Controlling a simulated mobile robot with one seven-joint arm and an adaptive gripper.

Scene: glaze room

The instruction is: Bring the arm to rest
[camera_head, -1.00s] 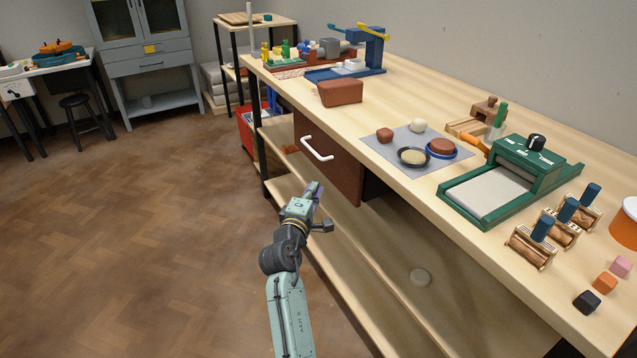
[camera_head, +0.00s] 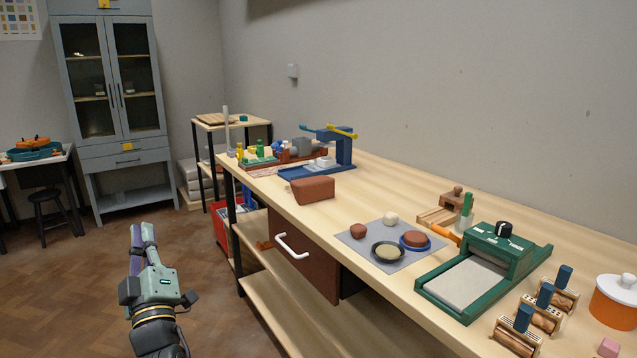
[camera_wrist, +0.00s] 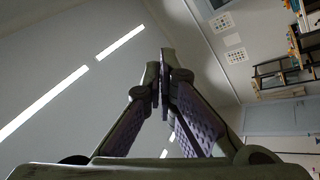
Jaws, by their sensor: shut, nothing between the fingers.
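My gripper (camera_head: 143,236) is at the lower left in the head view, pointing upward over the floor, left of the workbench and clear of it. In the wrist view my gripper (camera_wrist: 164,80) shows its two purple-padded fingers meeting at the tips, with nothing between them. Behind the fingers the wrist view shows the ceiling with bright light strips (camera_wrist: 45,100) and a wall tilted at the right.
The workbench (camera_head: 400,290) runs along the right, with a brown drawer (camera_head: 305,255) under its top. A green slab roller (camera_head: 485,270) and a clay block (camera_head: 313,189) stand on it. A grey cabinet (camera_head: 120,155) and a stool (camera_head: 45,198) stand behind. Floor around the gripper is free.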

